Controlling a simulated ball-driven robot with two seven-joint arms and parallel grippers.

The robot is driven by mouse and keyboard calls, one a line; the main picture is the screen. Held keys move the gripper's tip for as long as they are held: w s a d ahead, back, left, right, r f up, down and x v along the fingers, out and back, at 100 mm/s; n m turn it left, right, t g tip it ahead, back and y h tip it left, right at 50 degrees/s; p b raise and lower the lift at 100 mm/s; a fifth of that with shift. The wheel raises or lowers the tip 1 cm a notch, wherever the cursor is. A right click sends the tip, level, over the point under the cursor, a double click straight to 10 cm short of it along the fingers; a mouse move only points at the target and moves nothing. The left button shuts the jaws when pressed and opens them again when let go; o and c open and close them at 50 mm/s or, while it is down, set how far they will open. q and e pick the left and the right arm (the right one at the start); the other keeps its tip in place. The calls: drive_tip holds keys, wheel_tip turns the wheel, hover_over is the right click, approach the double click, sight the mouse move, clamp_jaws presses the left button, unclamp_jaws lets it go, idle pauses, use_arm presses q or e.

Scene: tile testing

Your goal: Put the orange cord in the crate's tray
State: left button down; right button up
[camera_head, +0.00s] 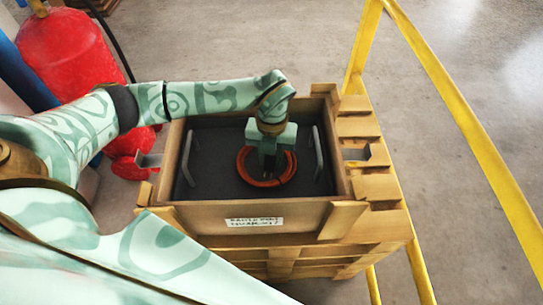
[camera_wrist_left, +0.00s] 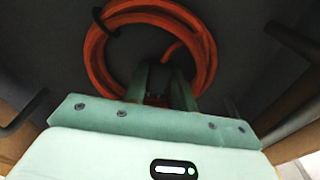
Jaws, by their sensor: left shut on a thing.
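The orange cord (camera_head: 284,179) is a round coil inside the wooden crate (camera_head: 255,214), over its dark tray (camera_head: 215,150). My left gripper (camera_head: 268,172) points down into the crate and is shut on the near part of the coil. The left wrist view shows the coil (camera_wrist_left: 92,55) with a dark tie and a loose end, and the gripper fingers (camera_wrist_left: 160,98) on its near side. I cannot tell whether the coil rests on the tray floor. My right gripper is not in view.
Grey handles (camera_head: 318,152) stand at both sides of the tray. The crate sits on wooden pallets (camera_head: 375,190). A yellow rail (camera_head: 460,105) runs along the right. A red tank (camera_head: 68,50) stands at the left. Open floor lies behind.

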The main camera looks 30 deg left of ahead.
use_arm(q)
drive_tip(key=shift+r, duration=0.15)
drive_tip(key=c, duration=1.1)
unclamp_jaws()
drive_tip(key=r+p, duration=0.1)
drive_tip(key=r, duration=0.3)
drive_tip(key=w+r+p, duration=0.1)
drive_tip(key=r, duration=0.3)
drive_tip(key=r+p, duration=0.1)
drive_tip(key=r, duration=0.3)
drive_tip(key=shift+w+a, duration=0.15)
drive_tip(key=shift+a, duration=0.1)
